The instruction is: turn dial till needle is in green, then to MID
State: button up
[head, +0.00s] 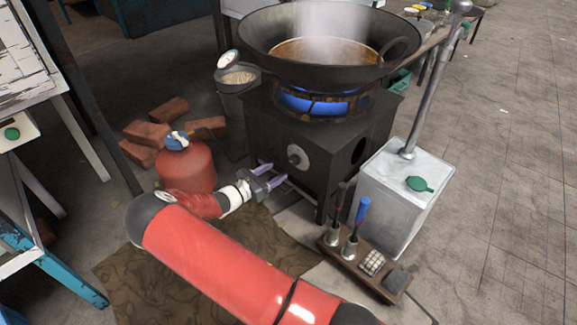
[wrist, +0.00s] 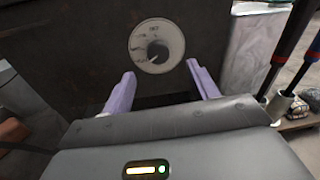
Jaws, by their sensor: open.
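The dial (head: 297,157) is on the dark front of the stove (head: 330,150). In the wrist view the dial (wrist: 157,46) is a pale round plate with small markings and a dark knob at its centre. The lettering is too small to read surely. My gripper (head: 276,176) is open and empty, a little short of the dial. In the wrist view its two purple fingers (wrist: 160,80) point at the stove, with the dial beyond and between them. A gauge-like round face (head: 229,60) stands at the back left; its needle is too small to read.
A wide wok (head: 265,45) of steaming brown liquid sits over blue flames. A red gas cylinder (head: 187,167) stands left of my gripper, near loose bricks (head: 147,133). A metal box (head: 375,195) and a tool rack (head: 345,262) stand at the right.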

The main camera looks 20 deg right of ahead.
aim_at(292, 161)
jog(key=shift+n, duration=0.3)
jog(key=x, duration=0.7)
jog(key=shift+w+d+f, duration=0.15)
jog(key=shift+w+d, duration=0.15)
jog(key=shift+w, duration=0.05)
jog(key=shift+c, duration=0.4)
jog(key=c, duration=0.9)
